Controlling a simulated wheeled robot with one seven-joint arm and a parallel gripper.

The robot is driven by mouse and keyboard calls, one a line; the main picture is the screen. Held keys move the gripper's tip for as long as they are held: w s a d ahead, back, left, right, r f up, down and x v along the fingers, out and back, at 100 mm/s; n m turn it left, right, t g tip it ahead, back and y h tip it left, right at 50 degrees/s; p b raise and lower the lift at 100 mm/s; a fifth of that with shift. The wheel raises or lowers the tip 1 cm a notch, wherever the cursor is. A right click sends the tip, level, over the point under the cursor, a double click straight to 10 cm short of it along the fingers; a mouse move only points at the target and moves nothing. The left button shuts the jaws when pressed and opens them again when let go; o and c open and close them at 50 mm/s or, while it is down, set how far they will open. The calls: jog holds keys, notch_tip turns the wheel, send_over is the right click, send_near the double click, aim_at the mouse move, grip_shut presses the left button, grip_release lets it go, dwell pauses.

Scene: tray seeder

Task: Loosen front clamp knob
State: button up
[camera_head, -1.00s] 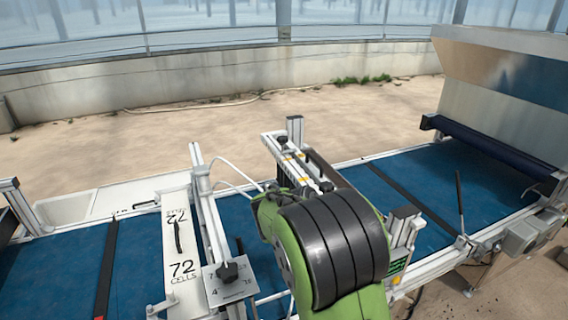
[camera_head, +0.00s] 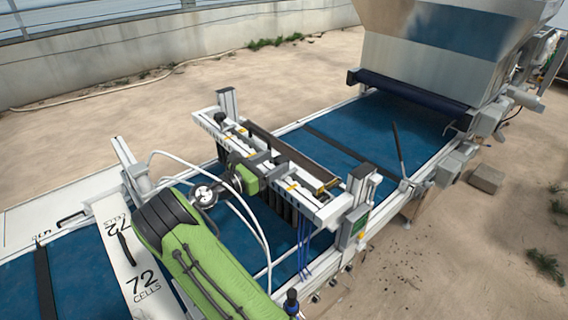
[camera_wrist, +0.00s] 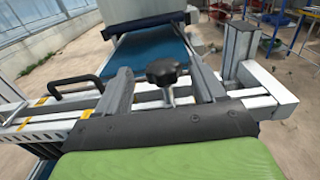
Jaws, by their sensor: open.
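In the wrist view, a black lobed clamp knob (camera_wrist: 163,72) stands on a metal stem above the pale rails of the cross bar (camera_wrist: 262,84). My gripper (camera_wrist: 158,65) is open, with one finger to the left of the knob and one to the right. The knob shows between them, and I cannot tell whether either finger touches it. In the head view, my gripper (camera_head: 268,166) is at the left side of the cross bar (camera_head: 322,211). The front knob cannot be made out there. Another black knob (camera_head: 220,118) sits near the far post.
A black handle (camera_wrist: 77,86) stands left of the knob in the wrist view, and an upright post (camera_wrist: 236,46) stands to its right. A blue belt (camera_head: 400,125) runs under the bar towards the metal hopper (camera_head: 440,70). A lever (camera_head: 398,150) rises beside the belt.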

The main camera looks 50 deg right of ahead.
aim_at(286, 155)
jog(key=d, duration=0.3)
jog(key=d+b, duration=0.1)
jog(key=d, duration=0.1)
jog(key=shift+s+d, duration=0.15)
jog(key=shift+s, duration=0.25)
jog(key=shift+r, duration=0.1)
jog(key=shift+c, duration=0.3)
jog(key=c, duration=0.9)
